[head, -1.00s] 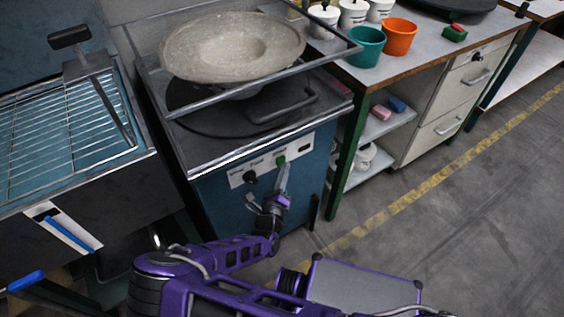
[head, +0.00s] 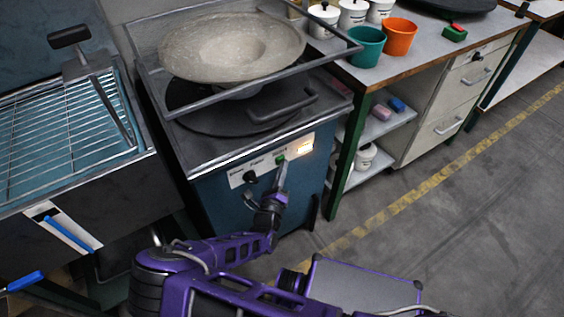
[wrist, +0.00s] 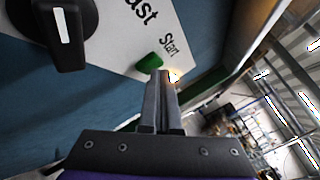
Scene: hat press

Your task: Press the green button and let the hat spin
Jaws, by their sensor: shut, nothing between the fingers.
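The green button (head: 280,159) is on the white control strip on the front of the blue hat press (head: 222,208). In the wrist view the green button (wrist: 149,64) is right at my fingertips, beside the word "Start". My gripper (head: 283,166) is shut and empty, with its tips at the button. In the wrist view my gripper (wrist: 159,76) seems to touch the button, but I cannot tell how far it is pushed in. The pale felt hat (head: 190,52) lies brim-wide on top of the press.
A black knob (head: 250,177) is left of the button. A wire rack (head: 60,135) stands left. A bench with a teal pot (head: 364,50) and an orange pot (head: 398,40) stands right. The floor at right is clear.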

